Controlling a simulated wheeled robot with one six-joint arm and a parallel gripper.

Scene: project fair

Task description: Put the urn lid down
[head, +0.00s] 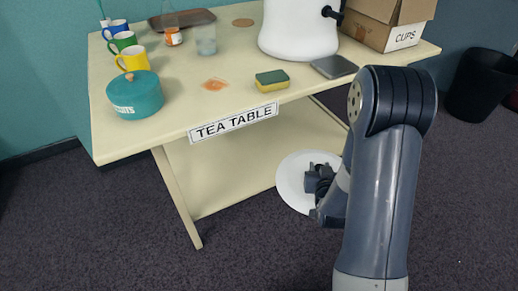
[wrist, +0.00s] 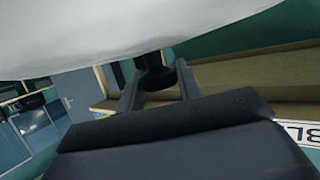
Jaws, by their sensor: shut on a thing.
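The urn lid (head: 293,184) is a white disc with a dark knob (wrist: 152,70). My gripper (head: 318,178) is shut on that knob, in front of the tea table's front edge and below its top. In the wrist view the knob is between the two fingers of my gripper (wrist: 158,80), and the lid's pale face (wrist: 150,35) fills the top of the picture. The white urn (head: 298,32) stands at the back of the tea table (head: 235,110); its top is out of the picture.
A bin (head: 482,85) stands right.

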